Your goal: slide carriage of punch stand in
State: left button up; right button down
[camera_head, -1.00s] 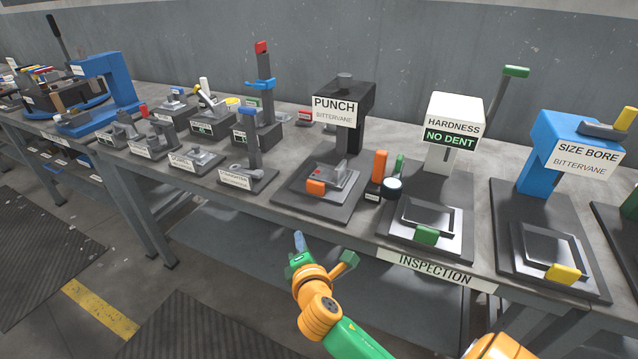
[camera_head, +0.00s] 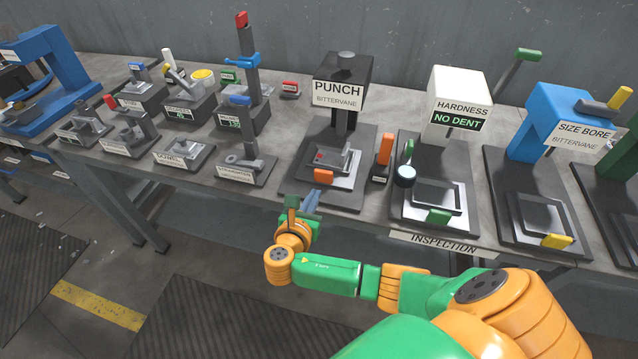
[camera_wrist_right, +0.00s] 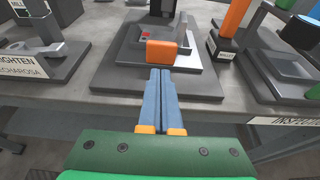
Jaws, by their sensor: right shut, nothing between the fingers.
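The punch stand (camera_head: 344,85) is black with a sign reading PUNCH and stands on a dark base plate. Its grey carriage (camera_head: 346,161) sits low at the front of the base, with an orange handle block (camera_head: 323,175) on its front. The carriage (camera_wrist_right: 120,48) and orange handle (camera_wrist_right: 161,54) also show in the right wrist view. My right gripper (camera_head: 313,192) is shut and empty, just in front of the handle at the bench edge. In the right wrist view its blue fingertips (camera_wrist_right: 160,72) lie side by side, pointing at the handle. My left gripper is not in view.
The hardness stand (camera_head: 459,95) and blue size bore stand (camera_head: 561,95) stand farther right. A straightening fixture (camera_head: 246,168) stands left.

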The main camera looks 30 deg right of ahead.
aim_at(327, 168)
jog(key=x, duration=0.2)
jog(key=r+x, duration=0.1)
jog(key=x, duration=0.1)
jog(key=shift+w+d, duration=0.3)
jog(key=shift+d, duration=0.1)
jog(key=b+x, duration=0.1)
jog(key=x, duration=0.2)
jog(key=r+b+x, duration=0.1)
jog(key=x, duration=0.1)
jog(key=r+b+x, duration=0.1)
jog(key=b+x, duration=0.1)
jog(key=x, duration=0.1)
jog(key=shift+w+d+f, duration=0.1)
jog(key=shift+w+d, duration=0.3)
jog(key=shift+w, duration=0.05)
jog(key=shift+w+d+r, duration=0.1)
jog(key=shift+d+r, duration=0.05)
jog(key=shift+r, duration=0.35)
